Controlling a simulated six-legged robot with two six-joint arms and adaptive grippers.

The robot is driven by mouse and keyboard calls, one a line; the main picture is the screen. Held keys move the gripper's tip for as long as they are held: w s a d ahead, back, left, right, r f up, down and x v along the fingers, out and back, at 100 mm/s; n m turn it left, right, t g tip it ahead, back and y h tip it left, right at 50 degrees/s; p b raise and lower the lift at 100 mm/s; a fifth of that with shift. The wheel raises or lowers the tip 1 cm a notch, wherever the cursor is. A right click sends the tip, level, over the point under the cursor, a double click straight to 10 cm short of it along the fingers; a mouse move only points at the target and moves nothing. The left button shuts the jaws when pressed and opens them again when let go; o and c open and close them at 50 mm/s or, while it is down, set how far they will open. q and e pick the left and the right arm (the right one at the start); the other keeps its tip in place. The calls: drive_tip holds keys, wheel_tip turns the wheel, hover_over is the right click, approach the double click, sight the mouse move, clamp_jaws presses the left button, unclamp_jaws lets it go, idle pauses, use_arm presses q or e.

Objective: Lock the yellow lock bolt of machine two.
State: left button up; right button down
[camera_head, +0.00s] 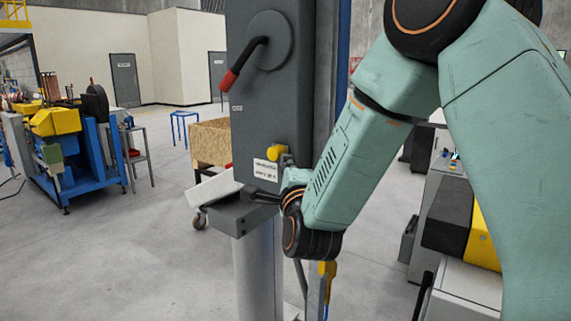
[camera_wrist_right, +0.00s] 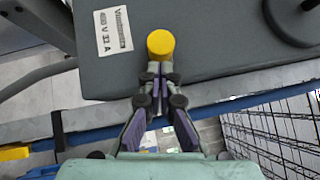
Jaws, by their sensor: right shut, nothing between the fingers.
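The yellow lock bolt (camera_head: 276,152) has a round head and sits low on the right side of the tall grey machine column (camera_head: 265,110), just above a white label (camera_head: 265,170). In the right wrist view the yellow bolt head (camera_wrist_right: 160,44) is right ahead of my fingertips. My right gripper (camera_head: 287,161) is at the bolt, partly hidden by its own wrist. In the wrist view the right gripper (camera_wrist_right: 160,70) is shut with its fingertips together, just below the bolt head. I cannot tell whether they touch it. My left gripper is not in view.
A crank with a red grip (camera_head: 231,78) sticks out above the bolt. A grey ledge (camera_head: 233,217) juts out below. A wooden crate (camera_head: 210,139) stands behind. A blue and yellow machine (camera_head: 70,150) is at the left. The floor at front left is clear.

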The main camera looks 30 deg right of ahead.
sight(272, 158)
drive_tip(key=w, duration=0.1)
drive_tip(key=w+a+b, duration=0.1)
drive_tip(key=w, duration=0.1)
drive_tip(key=shift+a+f+b, duration=0.1)
drive_tip(key=shift+a+b, duration=0.15)
drive_tip(key=shift+b, duration=0.05)
drive_tip(key=shift+w+a, duration=0.1)
drive_tip(key=shift+w, duration=0.25)
drive_tip(key=shift+s+r, duration=0.15)
drive_tip(key=shift+r, duration=0.05)
